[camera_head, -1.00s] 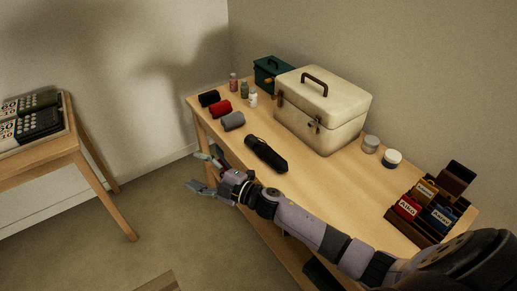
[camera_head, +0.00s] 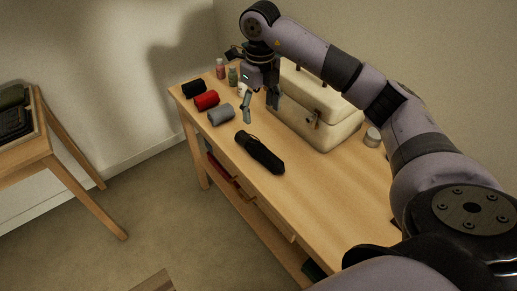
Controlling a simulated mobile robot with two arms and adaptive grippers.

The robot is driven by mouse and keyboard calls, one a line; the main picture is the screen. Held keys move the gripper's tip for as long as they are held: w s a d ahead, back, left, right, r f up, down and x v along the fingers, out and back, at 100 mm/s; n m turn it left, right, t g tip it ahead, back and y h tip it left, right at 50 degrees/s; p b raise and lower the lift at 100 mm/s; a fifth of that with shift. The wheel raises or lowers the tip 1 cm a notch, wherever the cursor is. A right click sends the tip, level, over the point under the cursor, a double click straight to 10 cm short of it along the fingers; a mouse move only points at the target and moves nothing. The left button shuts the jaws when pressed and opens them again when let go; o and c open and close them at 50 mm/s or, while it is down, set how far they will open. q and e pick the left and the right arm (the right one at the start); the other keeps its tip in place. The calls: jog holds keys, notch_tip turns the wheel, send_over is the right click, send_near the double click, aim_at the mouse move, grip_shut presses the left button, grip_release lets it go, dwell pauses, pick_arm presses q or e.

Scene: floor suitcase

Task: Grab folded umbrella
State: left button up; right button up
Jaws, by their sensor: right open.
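The folded umbrella (camera_head: 260,153) is black and lies on the wooden table near its front edge, slanting from upper left to lower right. My right gripper (camera_head: 260,104) is open and empty, pointing down above the table. In the picture it is just above the umbrella's upper-left end, between the rolled grey cloth and the cream case. Its fingers do not appear to touch the umbrella. My left gripper is not in view.
A grey roll (camera_head: 222,115), red roll (camera_head: 206,100) and black roll (camera_head: 194,89) lie left of the umbrella. Small bottles (camera_head: 220,69) stand behind them. The cream case (camera_head: 335,125) is behind the umbrella, with a jar (camera_head: 373,137) beside it. Table right of the umbrella is clear.

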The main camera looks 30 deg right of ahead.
aim_at(259, 146)
notch_tip(259, 146, down, 11)
jog(key=shift+a+r+p, duration=0.1)
jog(key=shift+p, duration=0.35)
jog(key=shift+a+f+p, duration=0.2)
jog(key=shift+f+p, duration=0.25)
jog(key=shift+f, duration=2.3)
jog(key=c, duration=1.5)
